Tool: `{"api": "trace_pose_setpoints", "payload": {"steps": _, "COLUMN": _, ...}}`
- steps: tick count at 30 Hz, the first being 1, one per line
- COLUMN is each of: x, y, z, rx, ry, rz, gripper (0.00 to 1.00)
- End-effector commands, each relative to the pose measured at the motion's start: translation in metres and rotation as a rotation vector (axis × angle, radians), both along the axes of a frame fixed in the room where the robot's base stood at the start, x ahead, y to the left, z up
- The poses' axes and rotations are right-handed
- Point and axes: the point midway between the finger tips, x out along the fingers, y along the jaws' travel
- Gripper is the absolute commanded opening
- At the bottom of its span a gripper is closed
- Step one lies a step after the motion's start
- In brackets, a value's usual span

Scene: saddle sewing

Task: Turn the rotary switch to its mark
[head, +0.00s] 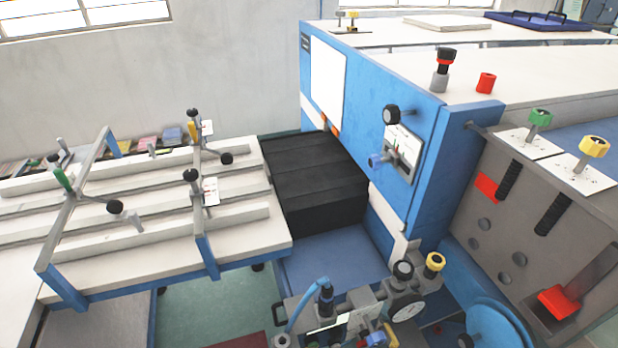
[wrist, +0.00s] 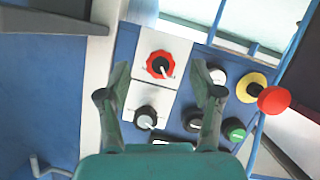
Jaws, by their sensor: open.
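In the wrist view, two rotary knobs sit on white plates on a blue panel. One is a red knob (wrist: 160,65) with a dark centre and a pale pointer angled down and right. Below it is a dark knob with a grey cap (wrist: 147,118) and a pale pointer near its lower edge. I cannot tell which is the rotary switch of the task. My gripper (wrist: 158,80) is open and empty, its green fingers apart to left and right of the knobs in the picture. I cannot tell its distance from the panel. It is not seen in the head view.
Right of the knobs are a white button (wrist: 217,76), a green button (wrist: 235,130) and a red mushroom button (wrist: 273,100) by a yellow ring (wrist: 247,88). A blue rail runs past them. The head view shows a work table (head: 170,235) and a blue machine (head: 370,100).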

Motion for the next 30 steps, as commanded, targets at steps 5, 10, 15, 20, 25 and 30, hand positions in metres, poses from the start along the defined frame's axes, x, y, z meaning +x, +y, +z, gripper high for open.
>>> {"api": "trace_pose_setpoints", "payload": {"steps": 5, "x": 0.0006, "y": -0.0004, "z": 0.0005, "rx": 0.036, "ry": 0.011, "rz": 0.001, "gripper": 0.65}}
{"api": "trace_pose_setpoints", "payload": {"steps": 10, "x": 0.0007, "y": -0.0016, "z": 0.0004, "rx": 0.115, "ry": 0.037, "rz": -0.001, "gripper": 0.65}}
{"api": "trace_pose_setpoints", "payload": {"steps": 15, "x": 0.0005, "y": -0.001, "z": 0.0003, "rx": 0.159, "ry": 0.052, "rz": 0.0, "gripper": 0.65}}
{"api": "trace_pose_setpoints", "payload": {"steps": 20, "x": 0.0007, "y": -0.0024, "z": 0.0002, "rx": 0.229, "ry": 0.075, "rz": -0.001, "gripper": 0.65}}
{"api": "trace_pose_setpoints", "payload": {"steps": 25, "x": 0.0011, "y": -0.002, "z": 0.0006, "rx": 0.288, "ry": 0.094, "rz": 0.0, "gripper": 0.65}}
{"api": "trace_pose_setpoints", "payload": {"steps": 30, "x": 0.0008, "y": -0.0017, "z": 0.0005, "rx": 0.292, "ry": 0.095, "rz": 0.0, "gripper": 0.65}}
